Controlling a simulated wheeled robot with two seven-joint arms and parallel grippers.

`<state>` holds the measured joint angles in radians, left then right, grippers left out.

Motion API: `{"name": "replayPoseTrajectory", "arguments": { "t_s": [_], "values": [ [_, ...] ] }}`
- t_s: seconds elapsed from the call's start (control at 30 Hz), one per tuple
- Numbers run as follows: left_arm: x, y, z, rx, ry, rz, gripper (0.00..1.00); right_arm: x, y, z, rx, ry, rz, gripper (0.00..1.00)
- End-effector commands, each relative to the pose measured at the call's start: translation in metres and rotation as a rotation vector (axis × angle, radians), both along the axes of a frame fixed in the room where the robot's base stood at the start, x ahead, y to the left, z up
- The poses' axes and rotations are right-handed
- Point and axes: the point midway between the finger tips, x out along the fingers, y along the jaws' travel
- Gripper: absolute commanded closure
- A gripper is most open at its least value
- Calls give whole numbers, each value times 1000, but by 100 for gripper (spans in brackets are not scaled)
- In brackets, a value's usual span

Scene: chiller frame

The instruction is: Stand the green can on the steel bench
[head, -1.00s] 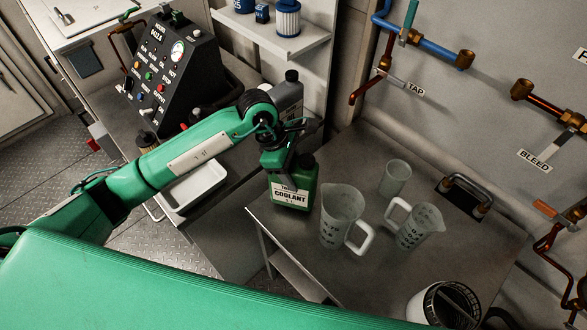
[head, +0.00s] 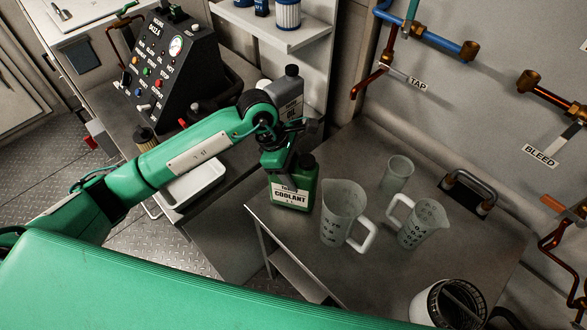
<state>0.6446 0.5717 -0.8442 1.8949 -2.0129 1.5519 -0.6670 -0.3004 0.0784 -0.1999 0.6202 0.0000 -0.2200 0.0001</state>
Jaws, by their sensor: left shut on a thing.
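The green can (head: 293,196), with a white COOLANT label and a dark cap, is upright at the left part of the steel bench (head: 300,245). My left gripper (head: 281,162) comes down from above and is shut on the can at its top, left of the cap. The fingertips are partly hidden by the wrist. Whether the can's base touches the bench top or hangs just above it, I cannot tell. My right gripper is not in view.
Close right of the can stand a clear measuring jug (head: 343,212), a second jug (head: 419,224) and a beaker (head: 397,174). A grey bottle (head: 290,92) stands behind my wrist. A white tray (head: 194,187) lies left. A white bucket (head: 424,305) is at the front right.

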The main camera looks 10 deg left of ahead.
Motion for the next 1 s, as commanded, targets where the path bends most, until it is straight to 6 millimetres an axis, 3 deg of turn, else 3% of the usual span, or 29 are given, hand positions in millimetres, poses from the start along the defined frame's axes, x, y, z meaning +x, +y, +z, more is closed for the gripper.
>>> {"name": "replayPoseTrajectory", "arguments": {
  "t_s": [0.27,0.3,0.4,0.77,1.0],
  "values": [
    [1,0,-3,-2,-3,0,100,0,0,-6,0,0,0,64],
    [1,0,-2,-3,-3,-1,38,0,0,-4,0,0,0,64],
    [0,0,-2,-2,-2,0,20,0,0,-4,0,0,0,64],
    [0,2,-1,1,0,0,20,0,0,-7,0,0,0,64],
    [3,18,36,0,-7,2,20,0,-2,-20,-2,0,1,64]
  ]
}}
